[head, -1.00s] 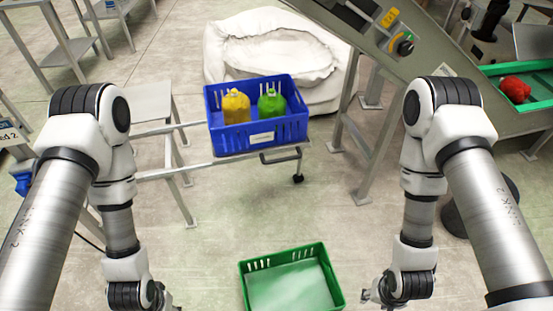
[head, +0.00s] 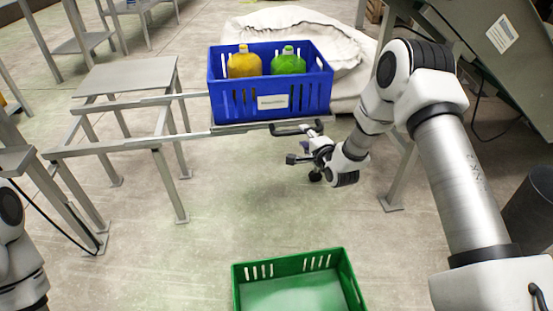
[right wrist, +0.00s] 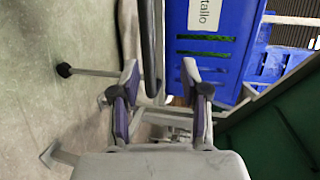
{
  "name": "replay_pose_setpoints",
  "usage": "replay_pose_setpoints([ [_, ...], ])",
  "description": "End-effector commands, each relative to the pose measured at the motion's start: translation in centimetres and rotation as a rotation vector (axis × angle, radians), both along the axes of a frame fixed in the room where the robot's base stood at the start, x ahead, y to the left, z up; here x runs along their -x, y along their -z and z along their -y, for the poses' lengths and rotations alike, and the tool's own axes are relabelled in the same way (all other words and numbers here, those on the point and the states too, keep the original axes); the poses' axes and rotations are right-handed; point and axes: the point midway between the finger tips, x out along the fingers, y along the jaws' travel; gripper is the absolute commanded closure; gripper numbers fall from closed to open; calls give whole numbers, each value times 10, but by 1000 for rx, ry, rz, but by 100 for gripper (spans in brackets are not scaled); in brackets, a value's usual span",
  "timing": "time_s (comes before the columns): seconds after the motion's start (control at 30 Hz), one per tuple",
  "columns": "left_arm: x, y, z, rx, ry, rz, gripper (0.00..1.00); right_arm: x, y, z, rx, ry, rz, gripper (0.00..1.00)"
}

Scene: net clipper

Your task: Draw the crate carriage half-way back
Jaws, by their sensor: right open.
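The crate carriage (head: 240,127) sits at the right end of its metal rails (head: 140,138) and bears a blue crate (head: 232,102). A dark bar handle (head: 290,128) projects from the carriage's near right side. My right gripper (head: 303,150) is close to this handle. In the right wrist view, the open fingers (right wrist: 160,72) have the dark handle bar (right wrist: 149,45) showing between them, nearer the left finger; I cannot tell whether they touch. The blue crate (right wrist: 218,50) is beyond the fingers. My left gripper is out of view; only part of that arm shows at the left edge.
The crate holds a yellow jug (head: 244,63) and a green jug (head: 288,62). An empty green crate (head: 350,290) lies on the floor in front. A white sack (head: 345,50) stands behind, and a metal stand leg (head: 392,188) is to the right. Floor between is clear.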

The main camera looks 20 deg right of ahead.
Motion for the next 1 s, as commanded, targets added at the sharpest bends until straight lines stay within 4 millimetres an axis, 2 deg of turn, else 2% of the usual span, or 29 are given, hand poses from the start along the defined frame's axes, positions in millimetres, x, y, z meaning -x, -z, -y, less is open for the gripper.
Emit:
replay_pose_setpoints([
  [0.03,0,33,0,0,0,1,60,-2,25,5,-4,10,14,55],
  [0.1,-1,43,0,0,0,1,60,-3,28,8,-7,16,25,55],
  [0.33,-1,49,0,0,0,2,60,-16,26,9,-6,15,35,55],
  [0.6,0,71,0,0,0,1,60,-65,38,11,-4,14,34,55],
  [0.7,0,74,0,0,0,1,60,-77,40,12,-5,15,32,55],
  [0.97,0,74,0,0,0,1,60,-81,38,12,-6,15,31,55],
  [1.0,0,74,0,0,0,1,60,-81,38,12,-6,15,31,62],
])
